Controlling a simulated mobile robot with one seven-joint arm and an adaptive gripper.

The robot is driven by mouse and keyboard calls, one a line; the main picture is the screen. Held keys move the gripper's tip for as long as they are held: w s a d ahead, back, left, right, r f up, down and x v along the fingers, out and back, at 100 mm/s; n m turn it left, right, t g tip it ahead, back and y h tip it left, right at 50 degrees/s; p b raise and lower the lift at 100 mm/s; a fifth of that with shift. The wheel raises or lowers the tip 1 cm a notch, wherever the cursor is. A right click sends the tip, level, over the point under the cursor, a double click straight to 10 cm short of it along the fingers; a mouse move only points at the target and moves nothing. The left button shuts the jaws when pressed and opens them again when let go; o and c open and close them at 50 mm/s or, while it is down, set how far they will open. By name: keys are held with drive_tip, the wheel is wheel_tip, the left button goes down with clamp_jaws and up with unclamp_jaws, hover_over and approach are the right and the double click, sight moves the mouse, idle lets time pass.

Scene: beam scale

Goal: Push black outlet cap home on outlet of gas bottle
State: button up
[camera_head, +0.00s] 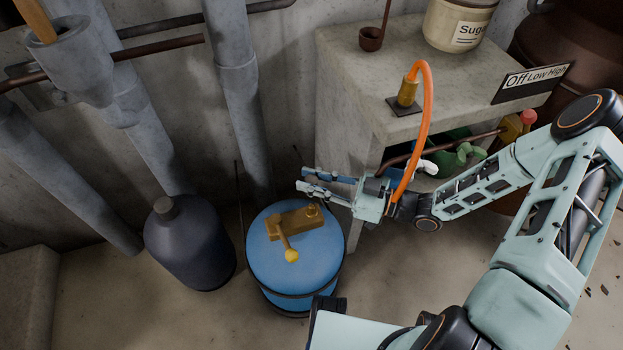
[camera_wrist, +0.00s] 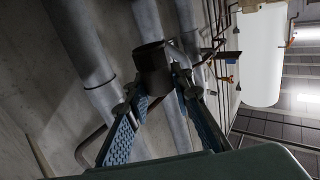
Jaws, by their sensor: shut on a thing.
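The blue gas bottle (camera_head: 262,262) stands on the floor with a brass valve (camera_head: 292,222) on top. A lever with a yellow ball end reaches toward the front. Which part of the brass is the outlet is hard to tell. My gripper (camera_head: 302,180) is above and beyond the valve in the head view, pointing left. In the wrist view a dark, short cylinder, apparently the black outlet cap (camera_wrist: 153,68), sits between the fingertips, and the gripper is shut on it. The cap does not show clearly in the head view. It is apart from the valve.
A dark bottle (camera_head: 190,243) stands left of the gas bottle. Grey pipes (camera_head: 233,90) run along the wall behind. A concrete counter (camera_head: 340,60) is right of my gripper, with an orange hose (camera_head: 427,110) arching from a brass fitting.

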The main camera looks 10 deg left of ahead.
drive_tip(key=shift+w, duration=0.1)
idle(0.5)
drive_tip(key=b, duration=0.5)
hover_over(312, 206)
drive_tip(key=shift+f, duration=2.8)
drive_tip(key=shift+f, duration=0.15)
drive_tip(key=shift+f+b, duration=2.05)
drive_tip(key=shift+f, duration=0.2)
drive_tip(key=o, duration=1.1)
